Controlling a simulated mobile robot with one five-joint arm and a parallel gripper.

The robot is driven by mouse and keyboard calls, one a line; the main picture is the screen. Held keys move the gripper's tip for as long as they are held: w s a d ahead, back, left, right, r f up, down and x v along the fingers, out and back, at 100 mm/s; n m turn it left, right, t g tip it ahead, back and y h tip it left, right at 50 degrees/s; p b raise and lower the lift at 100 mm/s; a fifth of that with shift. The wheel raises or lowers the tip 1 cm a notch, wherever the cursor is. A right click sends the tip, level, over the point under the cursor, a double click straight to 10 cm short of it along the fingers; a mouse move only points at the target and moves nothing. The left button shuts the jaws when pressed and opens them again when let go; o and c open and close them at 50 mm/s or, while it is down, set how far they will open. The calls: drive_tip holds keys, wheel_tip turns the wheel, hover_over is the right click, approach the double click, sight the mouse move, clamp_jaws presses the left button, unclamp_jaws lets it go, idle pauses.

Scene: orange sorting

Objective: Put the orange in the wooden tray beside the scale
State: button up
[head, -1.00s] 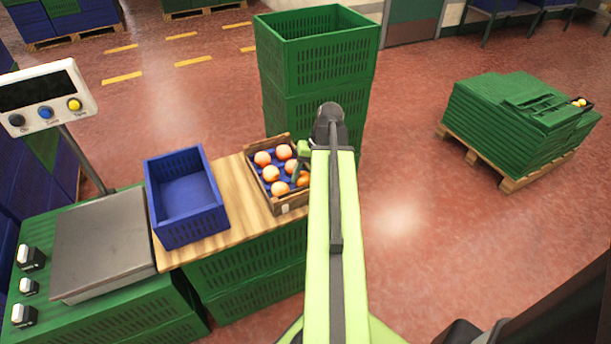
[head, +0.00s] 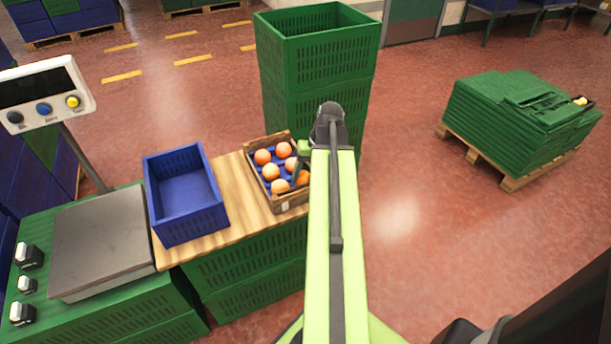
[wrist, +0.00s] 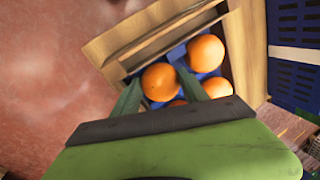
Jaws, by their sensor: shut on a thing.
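A small wooden tray (head: 285,206) holding several oranges (head: 271,172) on a blue liner stands on the wooden board, to the right of the blue crate. My gripper (head: 298,172) is at the tray's right side, partly hidden by my arm. In the wrist view, the gripper (wrist: 158,88) has its two green fingers on either side of an orange (wrist: 160,82), shut on it. This orange is inside or just over the tray (wrist: 118,42); its exact height is unclear. Other oranges (wrist: 206,53) lie close beside it. The scale (head: 103,240) stands at the left with an empty plate.
An empty blue crate (head: 208,222) sits between scale and tray on the wooden board (head: 238,190). A tall stack of green crates (head: 318,65) rises behind the tray. Flat green crates (head: 510,125) lie on a pallet at the right. The red floor between is clear.

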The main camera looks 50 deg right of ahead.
drive_tip(key=shift+f, duration=0.15)
drive_tip(key=o, duration=1.5)
drive_tip(key=shift+o, duration=1.4)
wheel_tip(320, 180, up, 8)
drive_tip(key=p, duration=0.8)
